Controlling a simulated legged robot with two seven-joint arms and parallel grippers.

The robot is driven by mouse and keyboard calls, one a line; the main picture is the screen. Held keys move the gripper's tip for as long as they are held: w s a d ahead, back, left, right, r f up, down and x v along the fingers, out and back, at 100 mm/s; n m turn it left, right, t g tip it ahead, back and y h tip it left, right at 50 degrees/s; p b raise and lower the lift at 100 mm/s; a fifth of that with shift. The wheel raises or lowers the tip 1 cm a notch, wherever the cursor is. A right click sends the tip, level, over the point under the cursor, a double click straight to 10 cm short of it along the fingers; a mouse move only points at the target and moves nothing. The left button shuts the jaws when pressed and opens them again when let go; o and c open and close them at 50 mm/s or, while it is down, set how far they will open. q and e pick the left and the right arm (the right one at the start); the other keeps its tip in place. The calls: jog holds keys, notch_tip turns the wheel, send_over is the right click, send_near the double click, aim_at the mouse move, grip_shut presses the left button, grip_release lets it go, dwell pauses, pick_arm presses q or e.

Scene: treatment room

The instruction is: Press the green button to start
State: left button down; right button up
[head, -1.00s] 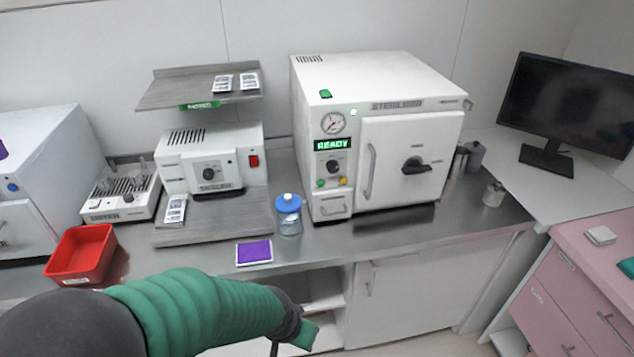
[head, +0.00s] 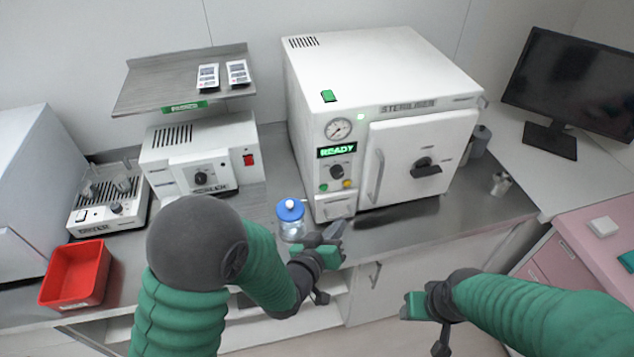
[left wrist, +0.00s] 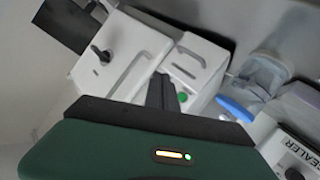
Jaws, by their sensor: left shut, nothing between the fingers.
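The white sterilizer (head: 385,85) stands on the steel counter with its door shut and a lit READY display (head: 337,150). A small round green button (head: 323,187) sits low on its front panel, left of a yellow button (head: 347,184); the green button also shows in the left wrist view (left wrist: 183,97). My left gripper (head: 335,230) is shut and empty, below and in front of the panel, apart from the button. Its dark fingers (left wrist: 160,90) show just left of the button in the left wrist view. My right gripper (head: 410,306) is in front of the counter; its fingers are unclear.
A blue-lidded jar (head: 291,222) stands close to the left of my left gripper. A red tray (head: 75,272) and a sealer (head: 203,155) are further left. A monitor (head: 570,85) stands at right.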

aim_at(324, 187)
pick_arm(q)
jog(key=w+a, duration=0.1)
jog(key=w, duration=0.2)
jog(key=w+a, duration=0.1)
jog(key=w, duration=0.1)
jog(key=w+a, duration=0.1)
jog(key=w, duration=0.2)
jog(key=shift+w+f, duration=0.15)
jog(key=shift+w, duration=0.2)
jog(key=shift+a, duration=0.25)
jog(key=shift+d, duration=0.15)
dwell(1.4)
jog(key=shift+w+a, duration=0.2)
jog(key=shift+w, duration=0.15)
